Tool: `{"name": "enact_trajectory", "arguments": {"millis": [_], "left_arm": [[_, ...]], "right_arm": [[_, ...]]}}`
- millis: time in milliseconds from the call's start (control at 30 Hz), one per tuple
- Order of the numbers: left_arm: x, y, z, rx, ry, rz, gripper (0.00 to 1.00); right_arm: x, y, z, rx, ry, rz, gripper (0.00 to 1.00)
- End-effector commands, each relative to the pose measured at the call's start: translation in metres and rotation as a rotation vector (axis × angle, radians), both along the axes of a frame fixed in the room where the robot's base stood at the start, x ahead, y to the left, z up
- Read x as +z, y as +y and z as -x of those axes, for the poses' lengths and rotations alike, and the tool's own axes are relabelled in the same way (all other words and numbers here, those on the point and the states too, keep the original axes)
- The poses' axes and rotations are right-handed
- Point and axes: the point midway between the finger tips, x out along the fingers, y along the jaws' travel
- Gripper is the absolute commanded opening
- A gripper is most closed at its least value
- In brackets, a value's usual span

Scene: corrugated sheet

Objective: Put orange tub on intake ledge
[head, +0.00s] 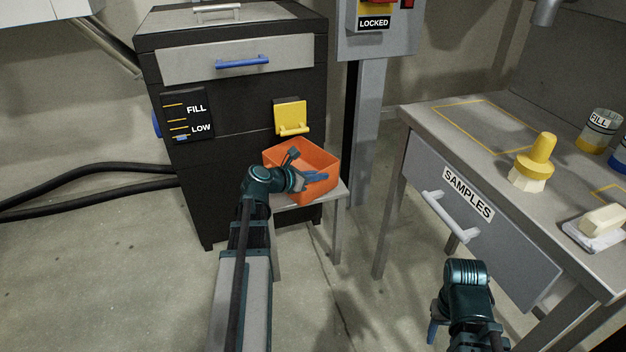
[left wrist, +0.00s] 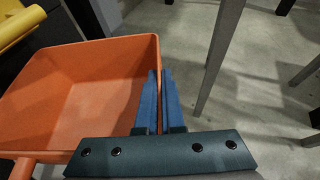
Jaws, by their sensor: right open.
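The orange tub (head: 322,160) is at the small grey intake ledge (head: 287,204) in front of the black machine. It looks upright and over the ledge top; I cannot tell whether its base fully rests there. My left gripper (head: 316,176) is at the tub's near right side. In the left wrist view, the blue fingers (left wrist: 160,95) are close together on either side of the wall of the tub (left wrist: 90,85), pinching it. The tub's inside looks empty. My right gripper (head: 436,328) is low at the right, away from the tub, open, with its fingers partly hidden.
The black machine (head: 230,170) has a yellow handled flap (head: 291,117) just above the tub. A workbench (head: 465,110) with a SAMPLES drawer (head: 440,185) stands at the right, carrying a yellow-knobbed piece (head: 535,160).

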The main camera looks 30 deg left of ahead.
Motion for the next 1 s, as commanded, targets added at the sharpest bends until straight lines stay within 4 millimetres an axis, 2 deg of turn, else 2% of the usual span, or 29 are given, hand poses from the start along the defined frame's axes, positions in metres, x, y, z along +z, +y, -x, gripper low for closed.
{"name": "enact_trajectory", "arguments": {"millis": [233, 500, 767, 900, 1000], "left_arm": [[-0.005, 0.006, -0.005, 0.001, -0.001, 0.0, 0.0], [-0.03, 0.025, -0.022, 0.006, -0.001, 0.0, 0.0], [-0.027, 0.025, -0.021, 0.006, -0.001, 0.0, 0.0], [-0.032, 0.025, -0.021, 0.006, -0.001, 0.0, 0.0], [-0.03, 0.025, -0.021, 0.007, 0.0, 0.0, 0.21]], "right_arm": [[-0.006, 0.0, 0.0, 0.0, 0.0, 0.0, 0.5], [-0.03, 0.0, 0.0, 0.0, -0.002, -0.001, 0.5], [-0.027, 0.0, 0.0, 0.0, -0.002, -0.001, 0.5], [-0.032, 0.0, 0.0, 0.0, -0.002, -0.001, 0.5], [-0.03, 0.0, 0.0, 0.0, -0.002, -0.001, 0.5]]}}
